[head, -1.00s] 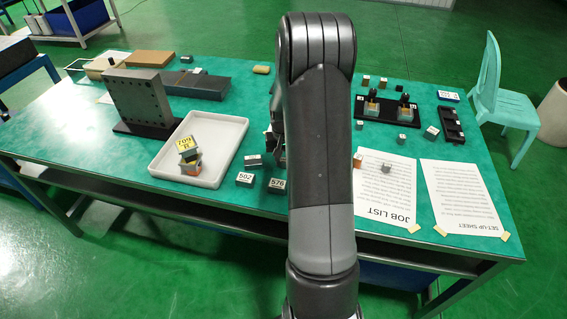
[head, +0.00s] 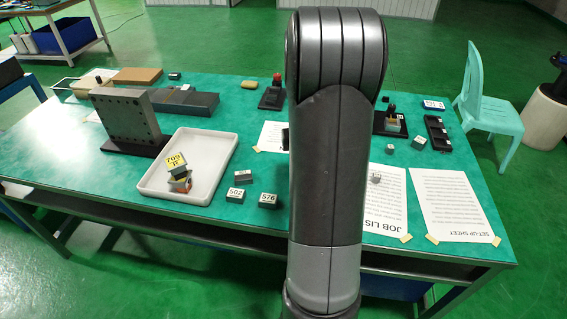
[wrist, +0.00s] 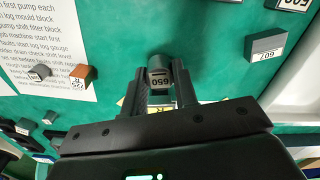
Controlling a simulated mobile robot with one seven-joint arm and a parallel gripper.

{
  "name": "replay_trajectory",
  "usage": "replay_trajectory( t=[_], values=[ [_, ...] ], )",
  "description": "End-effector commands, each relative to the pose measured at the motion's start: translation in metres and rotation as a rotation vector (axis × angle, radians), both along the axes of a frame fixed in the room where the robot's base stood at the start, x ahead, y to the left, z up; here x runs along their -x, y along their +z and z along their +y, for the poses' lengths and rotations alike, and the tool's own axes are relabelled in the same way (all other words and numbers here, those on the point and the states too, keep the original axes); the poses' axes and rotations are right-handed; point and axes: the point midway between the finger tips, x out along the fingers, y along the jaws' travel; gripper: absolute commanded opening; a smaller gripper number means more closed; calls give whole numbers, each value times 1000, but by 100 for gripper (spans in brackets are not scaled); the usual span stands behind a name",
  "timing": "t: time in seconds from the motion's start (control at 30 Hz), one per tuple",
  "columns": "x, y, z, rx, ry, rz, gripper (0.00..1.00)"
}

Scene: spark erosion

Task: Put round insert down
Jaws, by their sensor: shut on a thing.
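In the wrist view my gripper (wrist: 161,78) is shut on a small grey round insert (wrist: 159,77) with a pale number label. The insert sits between the two dark fingertips, over green table surface. Its lower part and any gap to the table cannot be judged. In the head view my arm hides the gripper and the insert.
A dark upright plate (head: 125,115) stands behind. A set-up sheet (head: 450,205) lies at right.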

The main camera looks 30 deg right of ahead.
Motion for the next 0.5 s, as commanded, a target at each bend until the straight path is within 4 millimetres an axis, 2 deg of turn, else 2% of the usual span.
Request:
replay_trajectory(
  t=[0.1,0.3,0.4,0.5],
  values=[
    [13,10,-10,0,-2,-1,0],
    [21,16,-16,-1,-1,0,0],
    [17,17,-14,-1,-1,0,0],
    [-1,18,-8,-2,-9,-1,0]
  ],
)
